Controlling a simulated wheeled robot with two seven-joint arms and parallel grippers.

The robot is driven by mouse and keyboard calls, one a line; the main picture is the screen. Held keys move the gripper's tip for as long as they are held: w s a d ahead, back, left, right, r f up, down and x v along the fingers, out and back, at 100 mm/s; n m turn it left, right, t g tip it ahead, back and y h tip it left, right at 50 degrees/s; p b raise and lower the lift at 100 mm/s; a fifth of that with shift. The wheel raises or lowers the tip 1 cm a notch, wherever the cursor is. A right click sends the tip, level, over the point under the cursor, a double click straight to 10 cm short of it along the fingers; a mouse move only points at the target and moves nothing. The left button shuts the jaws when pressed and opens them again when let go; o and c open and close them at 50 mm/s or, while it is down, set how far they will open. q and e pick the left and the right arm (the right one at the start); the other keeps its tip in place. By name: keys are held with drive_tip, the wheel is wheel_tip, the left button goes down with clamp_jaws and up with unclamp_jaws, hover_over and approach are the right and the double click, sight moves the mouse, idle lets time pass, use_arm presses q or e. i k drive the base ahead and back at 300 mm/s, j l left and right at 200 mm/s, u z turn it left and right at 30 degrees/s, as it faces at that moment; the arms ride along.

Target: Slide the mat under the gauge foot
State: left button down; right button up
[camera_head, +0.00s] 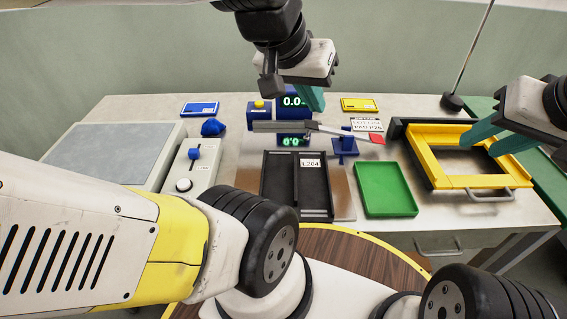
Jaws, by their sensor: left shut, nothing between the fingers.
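A blue gauge with a green-lit display (292,103) stands at the middle of the table, behind a black tray labelled L204 (281,185). A flat brown sheet (342,192), perhaps the mat, shows on both sides of the tray. The gauge foot is not clearly visible. My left gripper (314,108) hangs above the table beside the gauge display, with its teal fingers shut and empty. My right gripper (477,146) is over the yellow frame (436,168) at the right, its two teal fingers apart. Whether it touches the frame is unclear.
A grey lever with a red tip (377,139) extends right of the gauge above a blue stand (343,147). A green tray (386,190) lies right of the black tray. A switch box (191,165) and grey pad (112,151) fill the left. Bare tabletop shows around the green tray.

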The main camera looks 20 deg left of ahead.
sight(300, 181)
drive_tip(key=u, duration=0.85)
drive_tip(key=k+j+z, duration=0.35)
drive_tip(key=k, duration=0.15)
drive_tip(key=k+j+z, duration=0.3)
drive_tip(key=k, duration=0.2)
drive_tip(key=i+l, duration=0.05)
drive_tip(key=l, duration=0.05)
